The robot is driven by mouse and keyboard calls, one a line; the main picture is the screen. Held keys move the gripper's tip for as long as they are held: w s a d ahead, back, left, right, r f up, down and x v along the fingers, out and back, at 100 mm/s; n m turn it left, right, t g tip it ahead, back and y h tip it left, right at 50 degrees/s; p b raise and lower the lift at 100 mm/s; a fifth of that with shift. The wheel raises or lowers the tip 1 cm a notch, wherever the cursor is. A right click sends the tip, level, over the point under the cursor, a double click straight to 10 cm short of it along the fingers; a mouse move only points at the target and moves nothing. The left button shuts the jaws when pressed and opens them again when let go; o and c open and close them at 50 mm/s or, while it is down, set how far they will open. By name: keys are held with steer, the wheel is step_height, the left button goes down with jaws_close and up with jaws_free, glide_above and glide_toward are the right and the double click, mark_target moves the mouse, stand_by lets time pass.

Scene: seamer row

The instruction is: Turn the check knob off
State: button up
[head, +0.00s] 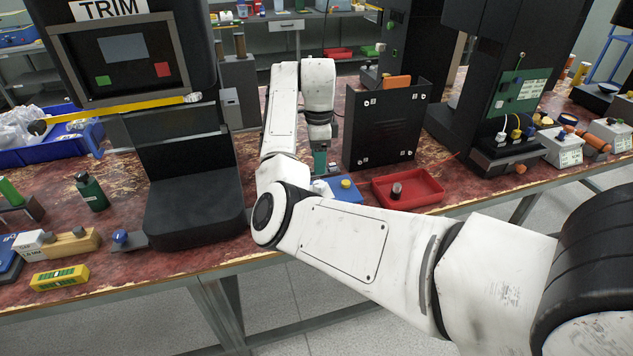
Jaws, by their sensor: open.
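No label reading "check" is legible, so I cannot tell which control is the check knob. My gripper (320,168) points down at the bench behind my forearm, just left of the black upright panel. Its fingers are small and partly hidden, and I see nothing held between them. A blue box with a yellow knob (346,184) sits right beside and below the fingers. I cannot tell whether they touch it. Other controls are a blue knob on a small black base (121,238) at the left and several coloured knobs below a green panel (519,91) on the right machine.
The black upright panel (386,125) stands close right of my gripper. The TRIM machine (190,190) stands left.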

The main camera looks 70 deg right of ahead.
mark_target(318, 184)
step_height(318, 184, down, 8)
steer(key=shift+r, duration=0.1)
stand_by(0.4)
steer(key=c, duration=1)
